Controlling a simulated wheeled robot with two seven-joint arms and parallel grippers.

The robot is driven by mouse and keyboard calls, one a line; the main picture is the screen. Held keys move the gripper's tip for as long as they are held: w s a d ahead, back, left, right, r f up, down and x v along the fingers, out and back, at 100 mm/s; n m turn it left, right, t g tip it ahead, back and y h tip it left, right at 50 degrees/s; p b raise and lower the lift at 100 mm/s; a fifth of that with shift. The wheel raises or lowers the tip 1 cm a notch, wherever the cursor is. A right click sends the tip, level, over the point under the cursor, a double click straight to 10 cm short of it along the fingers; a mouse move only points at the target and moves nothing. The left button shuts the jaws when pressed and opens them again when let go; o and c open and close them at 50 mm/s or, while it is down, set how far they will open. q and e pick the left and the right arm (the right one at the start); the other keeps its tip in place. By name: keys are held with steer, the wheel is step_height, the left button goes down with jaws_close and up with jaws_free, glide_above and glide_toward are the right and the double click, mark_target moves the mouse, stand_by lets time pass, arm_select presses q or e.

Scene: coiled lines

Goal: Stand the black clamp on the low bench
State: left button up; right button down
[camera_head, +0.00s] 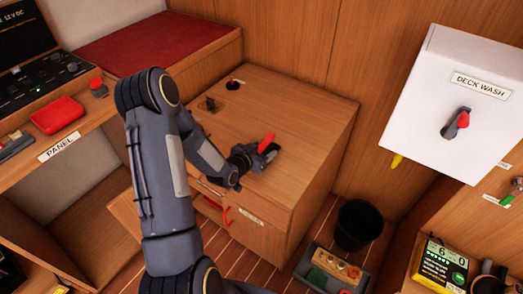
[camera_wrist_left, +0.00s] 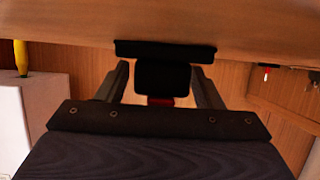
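The black clamp (camera_wrist_left: 163,78) shows in the left wrist view between the fingers of my left gripper (camera_wrist_left: 162,85), which looks shut on its body. Its wide black plate lies against or very near a wooden surface; I cannot tell whether they touch. A red part shows at its near end. In the head view my left gripper (camera_head: 262,153) is over the front right of the low wooden bench (camera_head: 300,105), with the clamp's red lever (camera_head: 266,142) sticking up beside it. The gripper and arm hide much of the clamp. My right gripper is out of view.
A white deck wash box (camera_head: 440,75) hangs at right. A black bin (camera_head: 357,225) and a grey tray (camera_head: 320,270) stand below. The bench's right part is clear.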

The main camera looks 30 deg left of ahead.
arm_select(q)
steer(key=shift+r, duration=0.2)
steer(key=v, duration=1.1)
steer(key=shift+s+a, duration=0.1)
steer(key=shift+s, duration=0.05)
steer(key=shift+s+r, duration=0.1)
steer(key=shift+s, duration=0.1)
steer(key=shift+r, duration=0.35)
steer(key=s+d+r+n+g+y, duration=0.1)
steer(key=s+d+r+n+g, duration=0.1)
steer(key=s+r+g, duration=0.45)
steer(key=s+d+r+h, duration=0.2)
steer(key=s+d+r, duration=0.1)
steer(key=s+d, duration=0.2)
steer(key=s+d+r+g+h, duration=0.1)
steer(key=s+d+r, duration=0.2)
steer(key=s+d, duration=0.2)
steer(key=s, duration=0.3)
steer(key=shift+d+r+h, duration=0.25)
steer(key=shift+r+h, duration=0.15)
steer(key=shift+s, duration=0.1)
